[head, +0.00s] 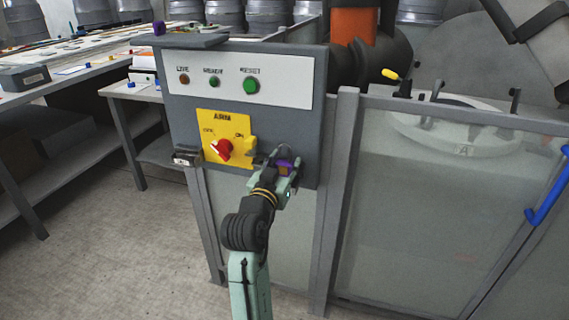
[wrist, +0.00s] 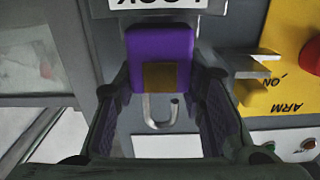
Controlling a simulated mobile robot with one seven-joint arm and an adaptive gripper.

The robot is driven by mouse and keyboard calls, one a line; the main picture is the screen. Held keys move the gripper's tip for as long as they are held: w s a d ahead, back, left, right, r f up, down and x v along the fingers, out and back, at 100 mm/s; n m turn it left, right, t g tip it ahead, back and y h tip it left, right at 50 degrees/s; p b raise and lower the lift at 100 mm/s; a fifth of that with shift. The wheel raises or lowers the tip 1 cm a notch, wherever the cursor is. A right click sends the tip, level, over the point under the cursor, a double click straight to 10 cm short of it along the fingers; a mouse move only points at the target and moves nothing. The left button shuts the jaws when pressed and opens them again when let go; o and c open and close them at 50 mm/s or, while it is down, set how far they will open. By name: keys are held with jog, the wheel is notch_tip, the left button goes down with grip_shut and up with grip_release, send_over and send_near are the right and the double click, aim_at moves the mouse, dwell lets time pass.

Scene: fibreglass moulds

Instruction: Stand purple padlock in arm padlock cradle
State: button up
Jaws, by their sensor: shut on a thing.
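The purple padlock (wrist: 160,45) is between the fingertips of my gripper (wrist: 161,80), which is shut on it. The wrist view is upside down: the padlock's brown patch and open silver shackle face the picture's bottom. In the head view the padlock (head: 285,166) is at the lower right of the grey control panel, partly covered by my gripper (head: 283,172). A white plate lettered LOCK (wrist: 157,5) lies just beyond the padlock's body in the wrist view, probably part of the arm padlock cradle. I cannot tell whether the padlock touches it.
The yellow ARM plate (head: 236,121) with a red knob (head: 222,149) is left of my gripper. A metal bracket (wrist: 248,66) juts out close beside it. A small grey holder (head: 187,156) is at the panel's lower left. A clear-panelled fence (head: 425,215) stands right.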

jog(key=shift+f+b, duration=0.7)
jog(key=shift+f, duration=0.2)
dwell(0.4)
jog(key=o, duration=1.3)
jog(key=shift+s, duration=0.1)
jog(key=v, duration=1.2)
jog(key=shift+r, duration=0.1)
